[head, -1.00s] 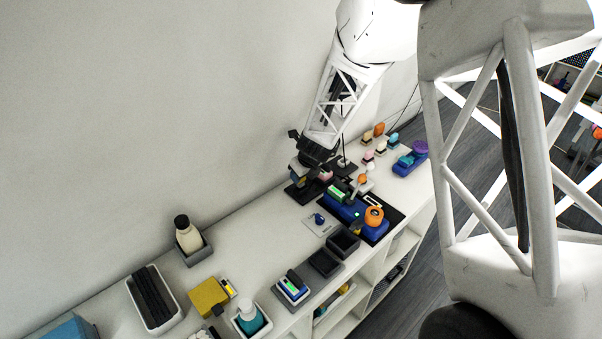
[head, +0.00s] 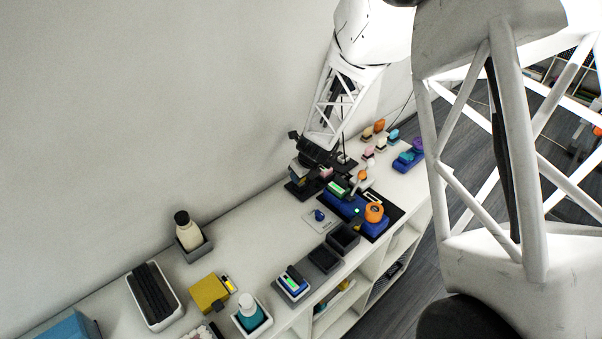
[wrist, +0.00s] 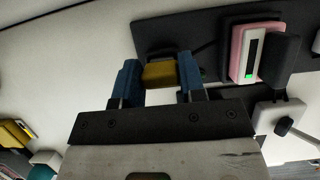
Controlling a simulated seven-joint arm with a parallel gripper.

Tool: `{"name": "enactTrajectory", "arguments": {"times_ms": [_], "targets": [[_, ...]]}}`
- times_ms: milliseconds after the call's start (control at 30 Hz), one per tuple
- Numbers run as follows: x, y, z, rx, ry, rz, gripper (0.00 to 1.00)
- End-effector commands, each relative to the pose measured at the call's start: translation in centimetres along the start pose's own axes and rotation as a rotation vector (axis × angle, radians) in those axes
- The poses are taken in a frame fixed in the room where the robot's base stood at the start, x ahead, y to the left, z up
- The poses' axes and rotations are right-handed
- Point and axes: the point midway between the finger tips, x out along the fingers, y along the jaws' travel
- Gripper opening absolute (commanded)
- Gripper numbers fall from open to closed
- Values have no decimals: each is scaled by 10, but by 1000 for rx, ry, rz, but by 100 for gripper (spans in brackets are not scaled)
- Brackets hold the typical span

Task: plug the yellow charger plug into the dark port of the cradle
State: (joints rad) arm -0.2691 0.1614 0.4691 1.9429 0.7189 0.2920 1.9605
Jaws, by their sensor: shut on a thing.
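My gripper (wrist: 158,82) is shut on the yellow charger plug (wrist: 160,73), which sits between its two blue fingers in the wrist view. The plug is over or at the edge of a dark mat (wrist: 170,28); I cannot tell if it touches it. The pink cradle (wrist: 238,50) stands on this mat, to the right of the plug and apart from it. It holds a white device with a green light (wrist: 250,72). The cradle's dark port cannot be made out. In the head view my gripper (head: 302,176) is at the mat, left of the pink cradle (head: 326,173).
A dark block (wrist: 278,58) adjoins the device on the right. A white holder (wrist: 275,116) stands below it. In the head view a blue station with an orange ring (head: 374,212) is in front. Bare white counter (head: 255,235) lies to the left.

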Motion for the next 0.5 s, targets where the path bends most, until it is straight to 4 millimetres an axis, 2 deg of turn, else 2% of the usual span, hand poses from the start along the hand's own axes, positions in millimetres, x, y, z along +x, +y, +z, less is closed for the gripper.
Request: {"name": "enactTrajectory", "arguments": {"times_ms": [400,433,500], "targets": [[6,0,-2,0,-1,-1,15],[6,0,-2,0,-1,-1,40],[6,0,-2,0,-1,-1,51]]}}
